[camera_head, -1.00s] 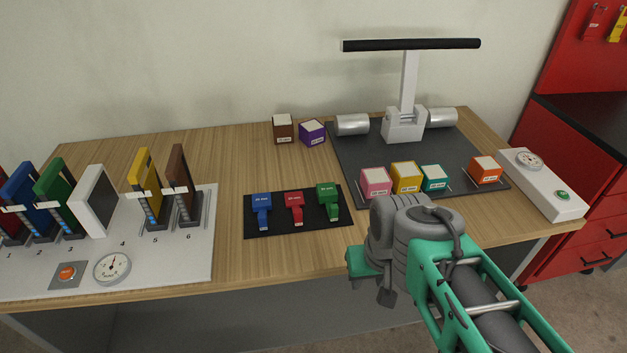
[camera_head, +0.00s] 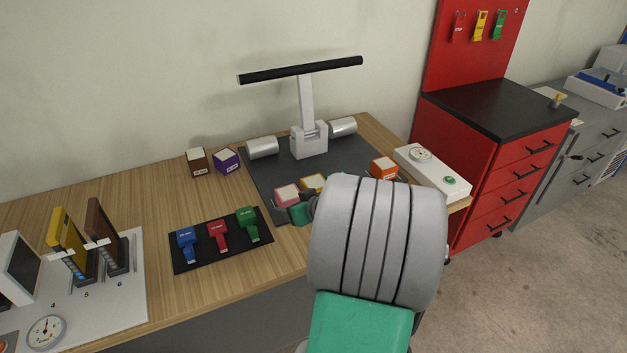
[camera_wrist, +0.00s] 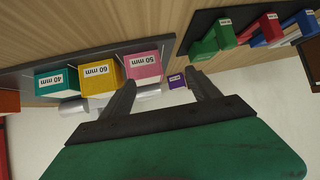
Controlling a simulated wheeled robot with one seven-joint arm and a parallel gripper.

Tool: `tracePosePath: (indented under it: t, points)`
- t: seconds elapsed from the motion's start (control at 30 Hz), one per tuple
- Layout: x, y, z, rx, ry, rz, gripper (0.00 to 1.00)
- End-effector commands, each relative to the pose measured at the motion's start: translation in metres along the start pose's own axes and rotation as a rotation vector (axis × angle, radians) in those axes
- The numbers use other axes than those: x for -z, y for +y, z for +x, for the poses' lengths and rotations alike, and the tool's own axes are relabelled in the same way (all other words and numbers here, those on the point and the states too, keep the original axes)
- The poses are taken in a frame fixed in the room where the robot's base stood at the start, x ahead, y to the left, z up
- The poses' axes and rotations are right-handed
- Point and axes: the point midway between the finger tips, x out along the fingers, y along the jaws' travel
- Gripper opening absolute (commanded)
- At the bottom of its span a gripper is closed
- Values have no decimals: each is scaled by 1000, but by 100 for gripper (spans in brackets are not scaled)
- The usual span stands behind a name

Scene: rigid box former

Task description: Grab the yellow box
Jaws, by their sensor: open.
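The yellow box (camera_head: 313,182), with a white top, stands on the dark mat between the pink box (camera_head: 287,194) and the teal box, and my arm partly hides it in the head view. In the wrist view, which looks upside down, the yellow box (camera_wrist: 99,78) is labelled 60 mm, between the pink box (camera_wrist: 145,68) labelled 50 mm and the teal box (camera_wrist: 57,82) labelled 40 mm. My gripper (camera_wrist: 162,80) is open and empty. Its left finger overlaps the edge of the pink box in the picture; the yellow box lies left of that finger, outside the gap.
A lever press (camera_head: 309,138) with a black bar stands behind the boxes. An orange box (camera_head: 384,168) and a white gauge unit (camera_head: 432,172) are to the right. Brown (camera_head: 197,161) and purple (camera_head: 227,160) boxes stand at the back left. A black tray (camera_head: 187,260) holds blue, red and green pieces.

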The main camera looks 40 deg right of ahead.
Motion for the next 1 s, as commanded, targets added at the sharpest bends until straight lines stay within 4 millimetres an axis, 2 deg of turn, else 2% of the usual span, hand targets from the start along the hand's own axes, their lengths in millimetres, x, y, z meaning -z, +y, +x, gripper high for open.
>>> tracePosePath:
  t: [0.03, 0.1, 0.2, 0.27, 0.47, 0.7, 0.93, 1.0]
  points:
    - [-4, 35, -5, -54, 62, 32, 71]
    - [-2, 69, -15, -117, 146, 49, 71]
    - [-1, 95, -23, -168, 208, 61, 71]
    - [1, 100, -20, -177, 221, 61, 71]
    - [10, 105, 6, -176, 220, 59, 71]
    - [19, 112, 44, -175, 219, 60, 71]
    - [19, 114, 48, -179, 220, 59, 71]
    - [19, 114, 48, -179, 220, 59, 67]
